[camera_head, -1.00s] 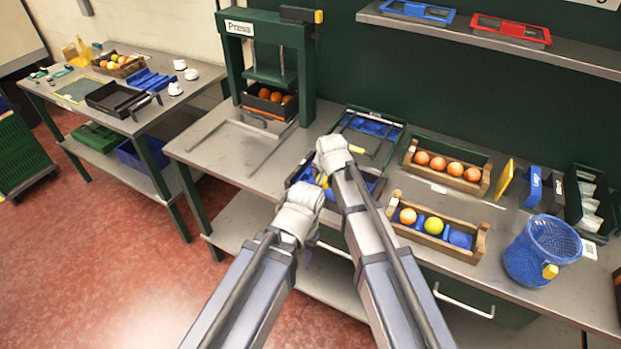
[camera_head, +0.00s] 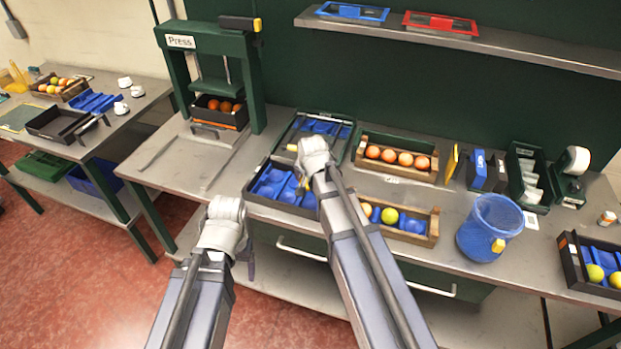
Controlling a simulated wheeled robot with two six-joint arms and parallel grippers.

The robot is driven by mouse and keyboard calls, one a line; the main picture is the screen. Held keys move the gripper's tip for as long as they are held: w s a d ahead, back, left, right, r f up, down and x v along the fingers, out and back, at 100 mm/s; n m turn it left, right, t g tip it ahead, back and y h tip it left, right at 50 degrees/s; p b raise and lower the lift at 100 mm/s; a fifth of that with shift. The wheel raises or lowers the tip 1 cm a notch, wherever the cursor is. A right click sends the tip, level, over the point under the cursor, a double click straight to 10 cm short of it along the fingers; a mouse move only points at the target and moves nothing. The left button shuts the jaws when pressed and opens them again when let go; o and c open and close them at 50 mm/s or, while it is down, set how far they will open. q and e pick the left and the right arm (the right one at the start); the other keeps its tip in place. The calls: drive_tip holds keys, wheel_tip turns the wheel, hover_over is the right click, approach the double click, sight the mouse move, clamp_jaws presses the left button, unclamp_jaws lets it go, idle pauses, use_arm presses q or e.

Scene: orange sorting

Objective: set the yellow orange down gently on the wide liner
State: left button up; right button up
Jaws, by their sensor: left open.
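A yellow orange (camera_head: 389,216) sits in the front wooden crate (camera_head: 434,228), beside blue liner cups (camera_head: 412,224). Another orange there is partly hidden by my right arm. A dark tray with a blue liner (camera_head: 272,184) lies left of that crate; its visible cups look empty, and my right arm covers its right side. I cannot tell which liner is the wide one. My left gripper (camera_head: 246,258) is open, in front of the bench edge, below and left of the dark tray; no fruit shows in it. My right gripper (camera_head: 306,178) is over the tray, its fingers mostly hidden.
A rear wooden crate (camera_head: 432,172) holds several oranges. A black tray (camera_head: 572,262) at far right holds yellow-green fruit. The press (camera_head: 257,90) stands at left, with bare bench top (camera_head: 185,163) before it.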

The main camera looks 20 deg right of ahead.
drive_tip(key=shift+s+d, duration=0.15)
drive_tip(key=shift+d, duration=0.3)
drive_tip(key=shift+f, duration=0.1)
wheel_tip(320, 180, down, 8)
drive_tip(key=b, duration=0.7)
drive_tip(key=shift+r+b, duration=0.25)
drive_tip(key=shift+b, duration=0.15)
drive_tip(key=shift+f, duration=0.25)
idle(0.4)
drive_tip(key=o, duration=1.5)
drive_tip(key=shift+r, duration=0.1)
drive_tip(key=shift+r+p, duration=3.8)
drive_tip(key=shift+r, duration=0.15)
